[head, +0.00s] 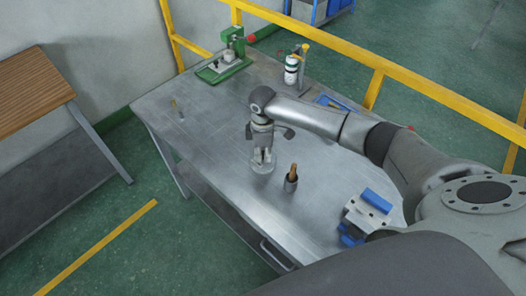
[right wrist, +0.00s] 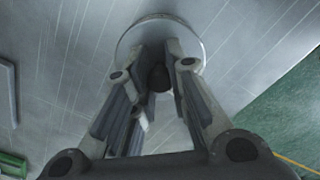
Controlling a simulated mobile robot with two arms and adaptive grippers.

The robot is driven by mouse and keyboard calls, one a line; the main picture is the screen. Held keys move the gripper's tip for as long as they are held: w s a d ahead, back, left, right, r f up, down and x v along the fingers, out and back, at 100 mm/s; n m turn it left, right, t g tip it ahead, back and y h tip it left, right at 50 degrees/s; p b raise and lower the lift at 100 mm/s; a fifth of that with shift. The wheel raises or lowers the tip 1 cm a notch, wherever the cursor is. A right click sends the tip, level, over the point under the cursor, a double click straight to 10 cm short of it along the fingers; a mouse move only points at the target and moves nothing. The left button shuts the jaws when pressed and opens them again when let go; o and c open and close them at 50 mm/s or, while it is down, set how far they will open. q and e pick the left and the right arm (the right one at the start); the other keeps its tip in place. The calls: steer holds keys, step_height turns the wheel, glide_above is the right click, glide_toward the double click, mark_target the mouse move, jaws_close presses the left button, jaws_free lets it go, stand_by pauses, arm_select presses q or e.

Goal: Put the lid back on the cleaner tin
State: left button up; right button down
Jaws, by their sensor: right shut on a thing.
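My right gripper (head: 263,160) points down at the middle of the metal table. Its fingers are shut on a dark knob (right wrist: 159,78) at the centre of a pale round disc, which looks like the lid (right wrist: 158,27). In the head view the lid (head: 260,169) shows as a thin round rim below the fingertips, at or just above the table; I cannot tell if it touches. A small dark metal cup (head: 290,185) with a brown handle standing in it is just right of the lid. No container is clearly recognisable as the cleaner tin. My left gripper is out of view.
A green press (head: 228,62) stands at the far left corner of the table (head: 205,130). A white bottle (head: 291,70) and a blue tray (head: 335,103) are at the back. A blue-and-grey block (head: 370,210) sits at the right. The table's left part is mostly clear.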

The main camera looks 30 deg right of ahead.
stand_by(0.3)
steer(key=c, duration=1.3)
jaws_free()
steer(key=shift+c, duration=0.2)
steer(key=o, duration=0.5)
step_height(320, 180, up, 5)
steer(key=p, duration=0.5)
steer(key=shift+r+p, duration=1.05)
steer(key=shift+p, duration=0.05)
